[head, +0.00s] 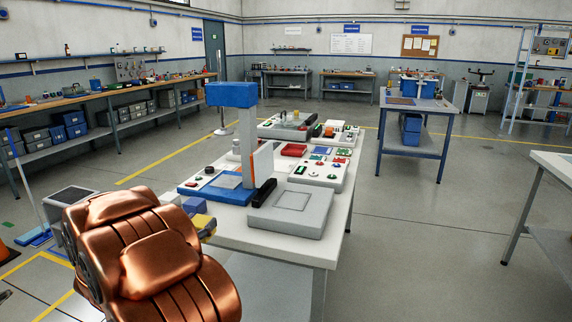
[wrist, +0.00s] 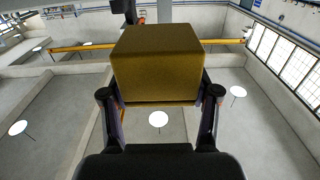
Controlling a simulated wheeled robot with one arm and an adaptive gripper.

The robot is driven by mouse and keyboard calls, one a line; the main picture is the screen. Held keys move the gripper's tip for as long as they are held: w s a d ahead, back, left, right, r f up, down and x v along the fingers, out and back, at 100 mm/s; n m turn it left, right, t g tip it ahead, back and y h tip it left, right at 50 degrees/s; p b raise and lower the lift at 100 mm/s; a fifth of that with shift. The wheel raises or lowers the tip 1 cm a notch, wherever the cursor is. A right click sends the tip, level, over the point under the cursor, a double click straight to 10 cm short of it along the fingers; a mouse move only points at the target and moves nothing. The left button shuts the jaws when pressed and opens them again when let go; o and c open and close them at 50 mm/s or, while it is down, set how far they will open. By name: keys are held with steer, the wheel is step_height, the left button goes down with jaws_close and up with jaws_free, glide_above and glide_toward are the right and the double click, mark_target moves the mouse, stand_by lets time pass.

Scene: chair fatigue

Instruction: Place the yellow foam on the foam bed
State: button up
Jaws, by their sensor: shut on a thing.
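The yellow foam (wrist: 155,62) is a block held between the two dark fingers of my gripper (wrist: 160,90) in the wrist view. A yellow patch beside my copper arm in the head view looks like the same foam (head: 204,222), at the near left edge of the white table (head: 315,248). My arm hides most of my gripper there. A machine with a blue head (head: 231,94) and grey column stands on a blue base with a pale square plate (head: 227,180). A grey slab with a square outline (head: 291,201) lies to its right. I cannot tell which is the foam bed.
A small blue-purple block (head: 194,205) is near the yellow foam. A dark block (head: 264,193) lies between the machine and the slab. Panels with buttons (head: 318,166) and trays fill the table's far part. Open floor (head: 415,235) lies to the right.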

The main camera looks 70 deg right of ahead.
steer(key=shift+s+d+f, duration=0.1)
steer(key=shift+s+d, duration=0.2)
steer(key=w+d, duration=0.1)
steer(key=d, duration=0.3)
steer(key=w+d+f+p, duration=0.1)
steer(key=w+d, duration=0.1)
steer(key=d, duration=0.3)
steer(key=w+d, duration=0.2)
steer(key=d, duration=0.2)
steer(key=shift+w+d+f+p, duration=0.15)
steer(key=shift+w+d+p, duration=0.1)
steer(key=shift+p, duration=0.1)
steer(key=shift+w+d+f, duration=0.15)
steer(key=shift+d+f, duration=0.05)
steer(key=shift+d, duration=0.3)
steer(key=shift+f, duration=1.65)
steer(key=shift+f, duration=0.2)
steer(key=o, duration=1.2)
steer(key=shift+r, duration=0.15)
